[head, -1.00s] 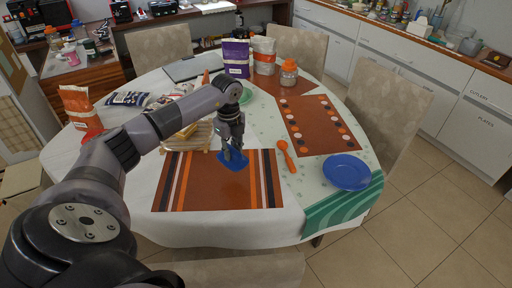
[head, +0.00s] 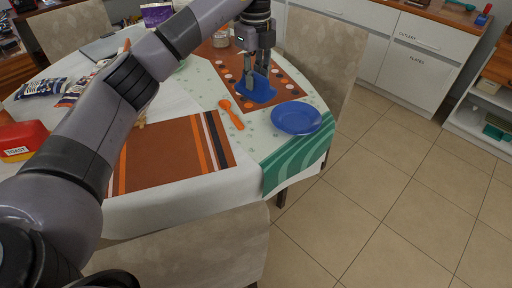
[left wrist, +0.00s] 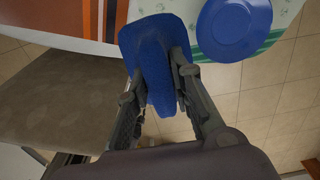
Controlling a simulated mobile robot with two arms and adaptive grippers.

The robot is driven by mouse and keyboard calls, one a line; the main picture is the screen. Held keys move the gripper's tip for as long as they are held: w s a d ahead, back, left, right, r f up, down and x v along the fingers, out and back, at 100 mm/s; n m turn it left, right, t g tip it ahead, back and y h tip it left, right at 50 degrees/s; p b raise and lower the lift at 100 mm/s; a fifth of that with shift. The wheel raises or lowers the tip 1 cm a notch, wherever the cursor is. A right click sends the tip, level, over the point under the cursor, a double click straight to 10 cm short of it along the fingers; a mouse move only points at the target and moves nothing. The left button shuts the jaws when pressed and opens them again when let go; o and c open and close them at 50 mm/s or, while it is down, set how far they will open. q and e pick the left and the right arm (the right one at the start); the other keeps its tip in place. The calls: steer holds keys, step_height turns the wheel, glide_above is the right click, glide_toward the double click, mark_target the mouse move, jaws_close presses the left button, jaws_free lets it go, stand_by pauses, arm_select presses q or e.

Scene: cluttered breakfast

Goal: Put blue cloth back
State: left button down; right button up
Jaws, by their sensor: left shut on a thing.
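The blue cloth (head: 259,90) hangs from my left gripper (head: 257,72), in front of the far placemat with dots in the head view. My left gripper is shut on it. In the left wrist view the cloth (left wrist: 152,62) sits between the two fingers (left wrist: 163,88), with one end drooping towards the camera. Whether the cloth touches the table is hard to tell. My right gripper is in neither view.
A blue plate (head: 297,118) lies on the table to the right of the cloth. An orange spoon (head: 231,114) lies to its left. A striped placemat (head: 170,156) is bare at the near side. White cabinets (head: 385,50) stand behind the table.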

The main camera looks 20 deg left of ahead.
arm_select(q)
step_height(320, 180, down, 19)
steer(key=shift+d+f+p, duration=0.1)
steer(key=shift+p, duration=0.5)
steer(key=shift+f, duration=0.25)
steer(key=shift+f, duration=0.15)
steer(key=c, duration=1.4)
jaws_free()
steer(key=shift+r, duration=0.3)
step_height(320, 180, up, 12)
steer(key=shift+f+b, duration=0.1)
steer(key=shift+b, duration=0.45)
